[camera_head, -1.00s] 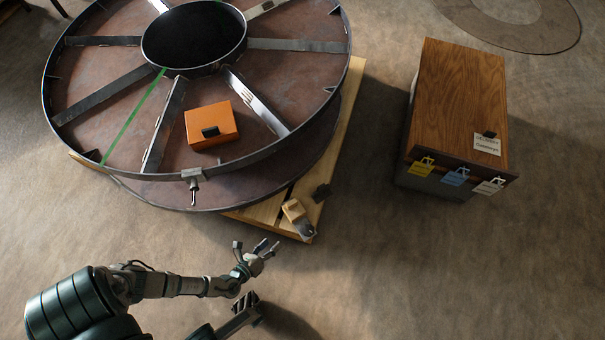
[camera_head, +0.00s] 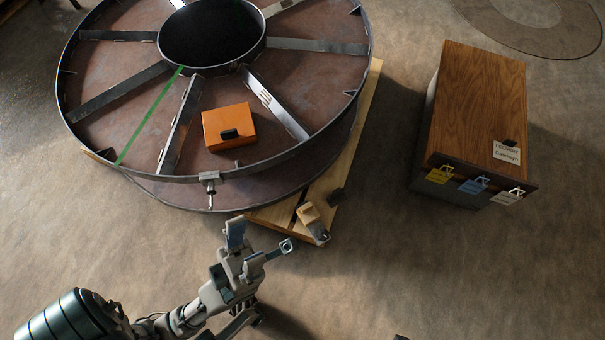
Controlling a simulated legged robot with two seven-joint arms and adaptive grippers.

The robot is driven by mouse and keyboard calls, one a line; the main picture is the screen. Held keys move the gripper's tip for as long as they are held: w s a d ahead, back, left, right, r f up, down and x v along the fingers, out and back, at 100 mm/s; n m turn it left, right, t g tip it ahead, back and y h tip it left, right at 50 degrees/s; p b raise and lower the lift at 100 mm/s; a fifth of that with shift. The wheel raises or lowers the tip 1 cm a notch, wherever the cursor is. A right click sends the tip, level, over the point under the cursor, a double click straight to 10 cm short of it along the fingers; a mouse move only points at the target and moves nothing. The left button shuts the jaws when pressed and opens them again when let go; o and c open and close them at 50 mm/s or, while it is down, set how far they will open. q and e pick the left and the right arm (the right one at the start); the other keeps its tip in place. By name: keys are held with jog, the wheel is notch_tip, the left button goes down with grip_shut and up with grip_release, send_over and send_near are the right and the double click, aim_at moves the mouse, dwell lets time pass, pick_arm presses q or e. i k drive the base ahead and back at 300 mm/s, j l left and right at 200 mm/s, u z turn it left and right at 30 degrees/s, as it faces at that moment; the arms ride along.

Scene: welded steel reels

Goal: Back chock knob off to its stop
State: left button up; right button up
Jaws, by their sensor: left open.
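A wooden chock (camera_head: 308,213) sits at the near corner of the pallet, close to the reel's lower flange. A metal piece (camera_head: 319,236) shows at its near end; whether this is the knob is too small to tell. The large steel reel (camera_head: 110,120) lies flat on the pallet (camera_head: 355,150). My left gripper (camera_head: 260,246) is open and empty, its fingers spread, to the left of the chock and just in front of the reel. It looks apart from both. My right gripper is not clearly in view.
A clamp with a screw (camera_head: 209,182) hangs on the reel's near rim. An orange box (camera_head: 229,127) lies on the reel. A wood-topped cabinet (camera_head: 480,100) with coloured tags stands right. Floor between is clear.

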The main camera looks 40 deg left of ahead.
aim_at(323, 234)
jog(key=i+l+u, duration=0.1)
jog(key=u, duration=0.3)
jog(key=i+l+u, duration=0.1)
jog(key=u, duration=0.3)
jog(key=i+l+u, duration=0.1)
jog(key=l+u, duration=0.15)
jog(key=u, duration=0.2)
jog(key=l+u, duration=0.2)
jog(key=u, duration=0.2)
jog(key=l+u, duration=0.2)
jog(key=u, duration=0.2)
jog(key=l+u, duration=0.2)
jog(key=l, duration=0.65)
jog(key=l+u, duration=0.25)
jog(key=l, duration=0.65)
jog(key=l+u, duration=0.2)
jog(key=l, duration=1.15)
jog(key=i, duration=0.05)
